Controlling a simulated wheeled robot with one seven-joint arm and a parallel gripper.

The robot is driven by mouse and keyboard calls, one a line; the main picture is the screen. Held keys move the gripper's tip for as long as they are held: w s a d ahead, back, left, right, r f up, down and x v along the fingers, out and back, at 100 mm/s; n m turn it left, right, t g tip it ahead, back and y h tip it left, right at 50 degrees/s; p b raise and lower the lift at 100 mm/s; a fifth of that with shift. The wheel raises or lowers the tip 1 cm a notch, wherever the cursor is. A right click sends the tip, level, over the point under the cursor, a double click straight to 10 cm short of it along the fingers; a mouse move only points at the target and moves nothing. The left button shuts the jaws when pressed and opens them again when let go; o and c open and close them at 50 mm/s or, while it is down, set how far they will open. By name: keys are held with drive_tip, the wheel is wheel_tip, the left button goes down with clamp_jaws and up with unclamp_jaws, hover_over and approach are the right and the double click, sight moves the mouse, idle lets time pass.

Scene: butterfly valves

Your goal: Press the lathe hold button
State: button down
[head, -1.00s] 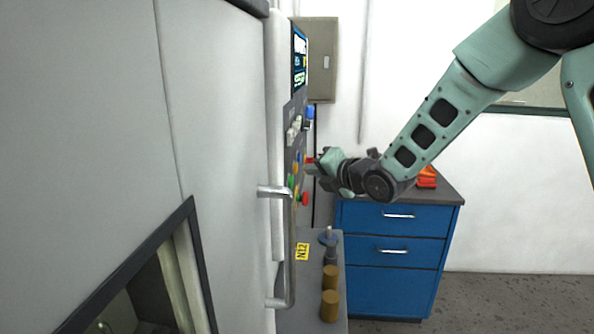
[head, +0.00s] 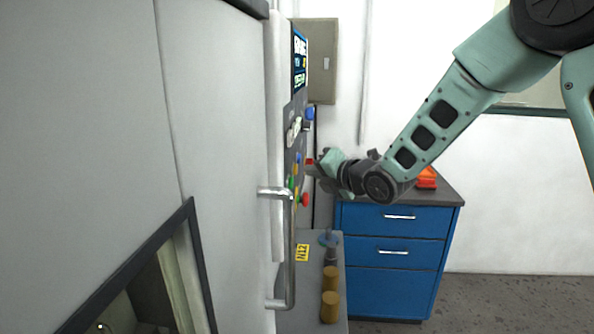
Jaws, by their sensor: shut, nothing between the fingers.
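The lathe's control panel (head: 295,150) is seen nearly edge-on in the head view, on the front of the big white machine. It carries a screen (head: 299,60), a blue knob (head: 309,114), pale knobs, and a column of small coloured buttons. A yellow-orange button (head: 294,170), a green button (head: 291,183) and a red mushroom button (head: 304,199) show there. Which one is the hold button I cannot tell. My gripper (head: 312,170) is shut and empty, its tips pointing left at the panel by the coloured buttons. Whether the tips touch a button I cannot tell.
A metal door handle (head: 291,250) sticks out below and left of my gripper. A grey bench (head: 312,308) with brown cylinders (head: 330,307) stands below. A blue drawer cabinet (head: 390,260) is behind my arm. A grey wall box (head: 322,60) hangs behind the panel.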

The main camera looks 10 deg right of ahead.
drive_tip(key=shift+w+a+f+b, duration=0.1)
drive_tip(key=shift+a+b, duration=0.2)
drive_tip(key=shift+b, duration=0.3)
idle(0.4)
drive_tip(key=shift+w+a+b, duration=0.15)
drive_tip(key=shift+a+b, duration=0.35)
drive_tip(key=shift+a, duration=0.05)
idle(1.0)
drive_tip(key=shift+d, duration=0.15)
drive_tip(key=shift+s+d+b, duration=0.25)
drive_tip(key=shift+d+b, duration=0.1)
drive_tip(key=shift+d, duration=0.3)
drive_tip(key=shift+d, duration=0.1)
drive_tip(key=d, duration=0.1)
drive_tip(key=s+d, duration=0.1)
drive_tip(key=d, duration=0.2)
drive_tip(key=shift+s+d+b, duration=0.3)
idle(1.3)
